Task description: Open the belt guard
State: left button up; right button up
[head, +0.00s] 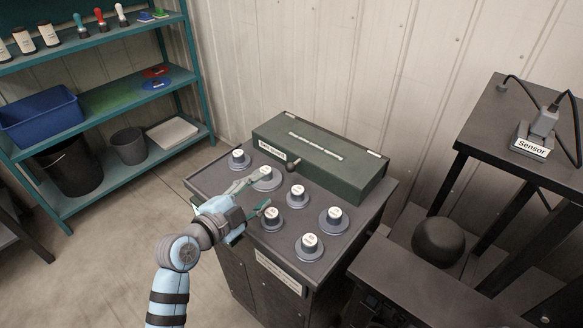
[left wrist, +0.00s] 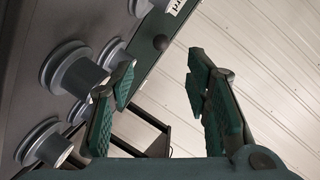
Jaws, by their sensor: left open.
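The belt guard (head: 320,150) is a long dark green box along the back of the grey cabinet top, and its lid looks shut. A white label (head: 280,149) and a dark round knob (head: 293,167) are on its front. In the left wrist view the guard's green edge (left wrist: 150,62) and the dark knob (left wrist: 161,43) show beyond the fingers. My left gripper (head: 254,196) is open and empty over the cabinet top, among the dials, in front of and apart from the knob. Its two green-padded fingers (left wrist: 163,80) are spread wide. My right gripper is not in view.
Several grey dials with white caps, such as the front one (head: 309,244), stand on the cabinet top (head: 340,255) around my left gripper. A teal shelf (head: 110,95) is at left. A dark stand with a sensor (head: 533,138) is at right.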

aim_at(287, 170)
pick_arm(q)
jog(key=shift+w+d, duration=0.1)
jog(key=shift+d, duration=0.15)
jog(key=shift+w+d, duration=0.15)
jog(key=shift+w, duration=0.2)
jog(key=b+x, duration=0.2)
jog(key=x, duration=1.1)
jog(key=shift+d+b, duration=0.1)
jog(key=shift+b, duration=0.2)
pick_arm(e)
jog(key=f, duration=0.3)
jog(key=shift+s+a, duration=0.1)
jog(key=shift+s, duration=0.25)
pick_arm(q)
jog(key=shift+r, duration=0.1)
grip_shut()
